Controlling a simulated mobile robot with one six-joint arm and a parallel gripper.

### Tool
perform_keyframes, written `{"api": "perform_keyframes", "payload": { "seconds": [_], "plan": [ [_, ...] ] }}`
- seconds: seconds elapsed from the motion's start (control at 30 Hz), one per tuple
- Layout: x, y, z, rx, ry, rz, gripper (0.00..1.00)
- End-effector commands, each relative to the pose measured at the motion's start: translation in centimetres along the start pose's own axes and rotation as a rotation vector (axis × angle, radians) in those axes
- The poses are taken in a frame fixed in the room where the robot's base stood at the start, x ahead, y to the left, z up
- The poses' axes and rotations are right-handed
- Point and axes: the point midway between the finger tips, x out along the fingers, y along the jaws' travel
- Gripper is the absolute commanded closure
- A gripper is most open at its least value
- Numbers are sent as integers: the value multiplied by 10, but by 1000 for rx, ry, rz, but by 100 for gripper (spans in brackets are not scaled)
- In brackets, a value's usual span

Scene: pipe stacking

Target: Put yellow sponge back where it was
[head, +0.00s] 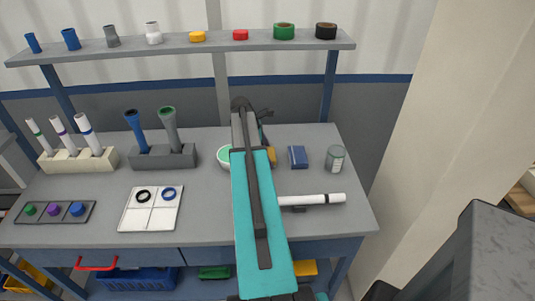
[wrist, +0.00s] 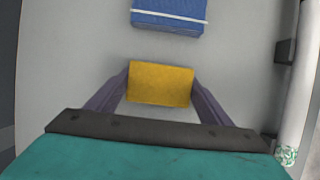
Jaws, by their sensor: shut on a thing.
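The yellow sponge (wrist: 160,84) is a small yellow block between the two fingers of my gripper (wrist: 160,78) in the wrist view. The fingers touch its left and right sides, so my gripper is shut on it. In the head view, only a bit of the yellow sponge (head: 272,155) shows to the right of my arm, which hides the rest and most of the gripper. I cannot tell whether the sponge touches the bench.
A blue block (head: 298,157) lies just right of the sponge, with a grey can (head: 335,158) beyond it. A white pipe (head: 320,199) lies nearer the front. A green-and-white bowl (head: 224,155) is left of my arm. Bench (head: 345,222) is clear at front right.

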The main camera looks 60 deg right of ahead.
Motion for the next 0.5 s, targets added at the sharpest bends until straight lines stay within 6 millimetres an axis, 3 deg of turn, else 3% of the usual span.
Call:
{"api": "perform_keyframes", "payload": {
  "seconds": [0.27,0.3,0.4,0.5],
  "plan": [
    [2,0,-1,-1,0,0,48],
    [2,0,-2,-1,0,0,25],
    [2,0,-2,-1,0,0,8],
    [2,0,-2,-1,0,0,8]
  ]
}}
